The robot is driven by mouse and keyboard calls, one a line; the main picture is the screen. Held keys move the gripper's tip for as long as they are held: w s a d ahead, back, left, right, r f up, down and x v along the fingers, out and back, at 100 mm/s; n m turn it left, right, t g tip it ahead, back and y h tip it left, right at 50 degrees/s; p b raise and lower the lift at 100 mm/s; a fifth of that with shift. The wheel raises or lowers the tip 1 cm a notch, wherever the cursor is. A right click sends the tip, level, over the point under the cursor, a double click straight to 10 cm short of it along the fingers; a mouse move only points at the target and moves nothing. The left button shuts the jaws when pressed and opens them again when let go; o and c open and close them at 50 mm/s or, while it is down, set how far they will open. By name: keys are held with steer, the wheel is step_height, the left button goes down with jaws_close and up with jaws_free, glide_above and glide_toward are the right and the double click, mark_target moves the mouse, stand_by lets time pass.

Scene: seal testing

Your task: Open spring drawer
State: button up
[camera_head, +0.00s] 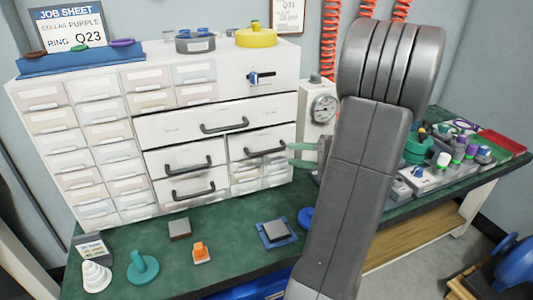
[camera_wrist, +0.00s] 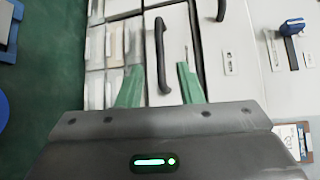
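A white drawer (camera_head: 240,143) with a black bar handle (camera_head: 265,151) sits at the right of the cabinet's middle row. It is shut. Nothing legible marks which drawer is the spring drawer. My gripper (camera_head: 291,154) is just right of this handle in the head view, with green fingers spread. In the wrist view my gripper (camera_wrist: 159,68) is open, with one finger on each side of the black handle (camera_wrist: 161,50). The fingers look apart from the handle; the remaining depth cannot be judged. The drawer front (camera_wrist: 177,50) fills the space behind it.
Other handled drawers lie left (camera_head: 185,158), below (camera_head: 190,187) and above (camera_head: 215,122). A blue latch (camera_head: 262,77) is on the upper panel. A gauge box (camera_head: 320,108) stands right of the cabinet. Small parts lie on the green bench (camera_head: 215,240) in front.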

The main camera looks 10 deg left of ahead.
mark_target(271, 152)
steer(key=b+x, duration=0.1)
steer(key=x, duration=0.8)
jaws_close()
